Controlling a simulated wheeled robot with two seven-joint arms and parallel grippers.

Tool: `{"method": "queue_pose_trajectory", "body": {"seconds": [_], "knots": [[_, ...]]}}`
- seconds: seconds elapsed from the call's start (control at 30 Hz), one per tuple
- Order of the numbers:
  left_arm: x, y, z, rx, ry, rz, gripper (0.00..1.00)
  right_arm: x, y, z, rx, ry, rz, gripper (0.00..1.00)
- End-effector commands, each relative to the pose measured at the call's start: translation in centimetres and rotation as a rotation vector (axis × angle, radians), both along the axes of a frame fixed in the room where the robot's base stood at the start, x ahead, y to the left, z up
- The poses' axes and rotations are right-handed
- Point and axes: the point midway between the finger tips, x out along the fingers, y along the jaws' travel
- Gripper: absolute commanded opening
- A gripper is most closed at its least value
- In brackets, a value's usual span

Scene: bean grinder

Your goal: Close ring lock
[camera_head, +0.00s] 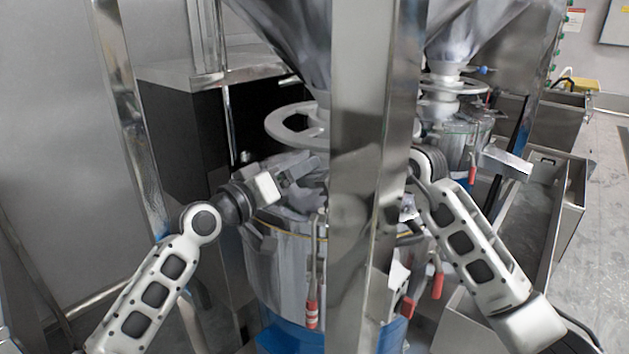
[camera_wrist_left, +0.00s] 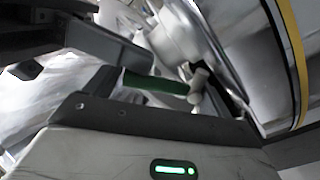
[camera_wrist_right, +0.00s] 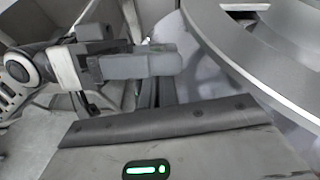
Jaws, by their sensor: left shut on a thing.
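The grinder's steel drum (camera_head: 278,262) stands behind a metal post, which hides its middle. A ring lock with a thin yellow band (camera_head: 270,232) runs around its top. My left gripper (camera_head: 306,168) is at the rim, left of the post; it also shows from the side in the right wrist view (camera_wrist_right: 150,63). In the left wrist view it is shut on a green lever (camera_wrist_left: 158,84) with a pale metal end, beside the yellow-edged drum. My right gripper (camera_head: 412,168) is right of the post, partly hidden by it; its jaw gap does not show.
The upright metal post (camera_head: 365,150) stands in front of the drum, between my arms. A pale handwheel (camera_head: 288,124) sits above the drum and is close in the right wrist view (camera_wrist_right: 240,60). Red-handled levers (camera_head: 312,308) hang at the drum's side. A metal trough (camera_head: 535,215) stands at right.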

Motion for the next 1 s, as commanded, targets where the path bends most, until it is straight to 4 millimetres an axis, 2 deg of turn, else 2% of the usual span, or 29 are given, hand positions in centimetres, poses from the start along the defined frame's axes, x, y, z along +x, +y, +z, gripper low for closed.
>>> {"method": "queue_pose_trajectory", "body": {"seconds": [0.03, 0.1, 0.13, 0.17, 0.57, 1.0], "knots": [[-0.1, -0.2, -0.5, 0.011, 0.005, -0.004, 0.42, 0.0, 0.3, 1.1, 0.019, -0.022, 0.003, 0.0], [-0.1, -0.2, -0.5, 0.012, 0.005, -0.004, 0.42, 0.0, 0.3, 1.2, 0.02, -0.024, 0.003, 0.0], [-0.1, -0.2, -0.5, 0.012, 0.005, -0.005, 0.91, 0.0, 0.3, 1.2, 0.02, -0.024, 0.003, 0.0], [-0.1, -0.2, -0.5, 0.012, 0.005, -0.005, 0.99, 0.0, 0.3, 1.3, 0.021, -0.025, 0.004, 0.0], [-0.5, -0.2, -0.6, 0.014, 0.007, -0.01, 1.0, 0.0, 0.4, 1.3, 0.021, -0.026, 0.006, 0.0], [-4.6, 4.5, -0.5, 0.009, 0.003, 0.001, 1.0, 0.1, 0.1, 1.1, 0.017, -0.023, -0.001, 0.0]]}}
